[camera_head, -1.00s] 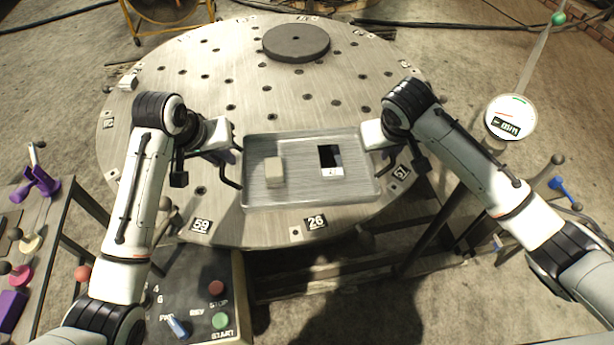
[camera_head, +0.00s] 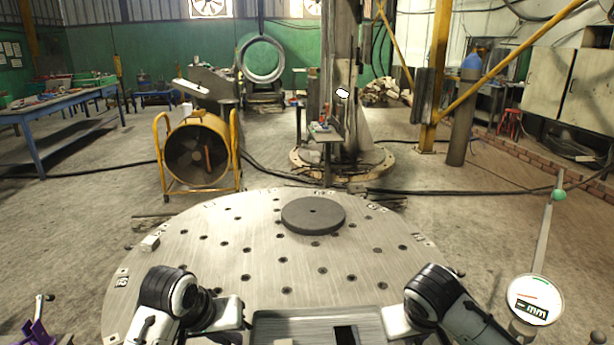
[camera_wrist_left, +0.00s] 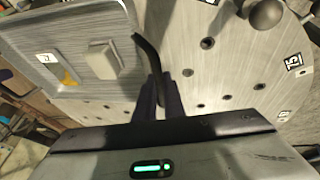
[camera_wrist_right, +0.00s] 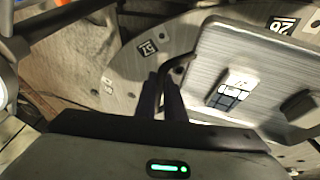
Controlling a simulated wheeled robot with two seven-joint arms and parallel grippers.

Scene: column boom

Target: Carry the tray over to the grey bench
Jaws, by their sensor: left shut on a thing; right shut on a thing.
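The shallow grey metal tray (camera_head: 290,328) shows at the bottom edge of the head view, mostly cut off, over the near part of the round table. My left gripper (camera_wrist_left: 163,98) is shut on the tray's dark handle at one end. My right gripper (camera_wrist_right: 168,98) is shut on the dark handle at the other end. A pale block (camera_wrist_left: 103,60) and a black-and-white flat item (camera_wrist_right: 236,86) are in the tray. I cannot tell whether the tray touches the table. I cannot pick out the grey bench with certainty.
The round drilled table (camera_head: 235,225) bears a dark disc (camera_head: 313,215). Beyond stand a yellow-framed fan (camera_head: 197,155), a column (camera_head: 345,100) with a small stand (camera_head: 325,133), and a blue-legged bench (camera_head: 60,108) at left. Cables cross the floor. A dial gauge (camera_head: 535,300) stands at right.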

